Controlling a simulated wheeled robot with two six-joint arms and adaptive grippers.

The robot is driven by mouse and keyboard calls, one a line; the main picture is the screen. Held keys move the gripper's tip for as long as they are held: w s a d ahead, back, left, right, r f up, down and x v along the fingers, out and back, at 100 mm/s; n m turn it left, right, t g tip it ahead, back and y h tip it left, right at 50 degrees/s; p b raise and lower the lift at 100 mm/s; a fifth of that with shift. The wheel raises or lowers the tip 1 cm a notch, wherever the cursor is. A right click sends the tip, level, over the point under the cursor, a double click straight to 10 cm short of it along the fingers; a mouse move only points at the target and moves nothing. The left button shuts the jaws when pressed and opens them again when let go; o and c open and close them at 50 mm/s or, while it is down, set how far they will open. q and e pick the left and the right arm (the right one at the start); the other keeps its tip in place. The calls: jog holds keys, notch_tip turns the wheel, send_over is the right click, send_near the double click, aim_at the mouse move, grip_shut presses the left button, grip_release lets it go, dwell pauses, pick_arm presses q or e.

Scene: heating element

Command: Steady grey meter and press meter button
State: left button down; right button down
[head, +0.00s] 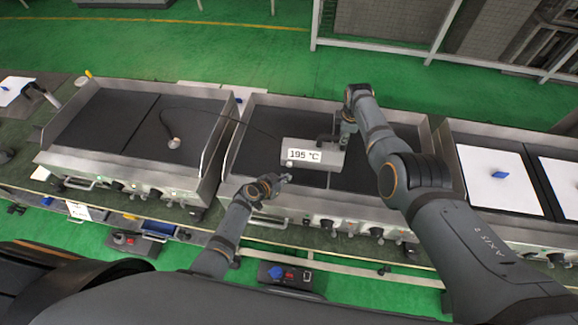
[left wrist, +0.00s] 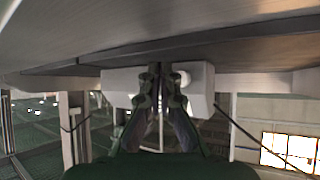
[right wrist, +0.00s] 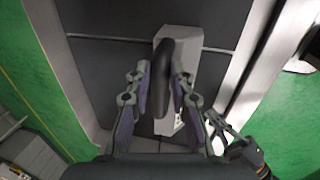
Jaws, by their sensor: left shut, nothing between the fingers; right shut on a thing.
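The grey meter (head: 326,157) sits at the middle griddle, its display (head: 303,155) reading 195 °C. Its dark handle (right wrist: 166,75) lies between the fingers of my right gripper (right wrist: 162,88), which is shut on it; the head view shows this gripper (head: 337,138) at the meter's upper right. My left gripper (head: 287,178) is shut and empty, just below the meter's lower left. In the left wrist view its fingertips (left wrist: 160,72) overlap the meter's pale face (left wrist: 122,82), beside a round white button (left wrist: 183,78). Whether they touch it I cannot tell.
A thin cable runs from the meter to a round metal probe (head: 174,143) on the left griddle (head: 100,122). The right griddle (head: 455,165) carries white sheets with blue items (head: 500,175). Knobs line the griddle fronts, below my left gripper.

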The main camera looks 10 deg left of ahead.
pick_arm(q)
jog(key=shift+s, duration=1.55)
pick_arm(e)
jog(key=c, duration=1.1)
grip_release()
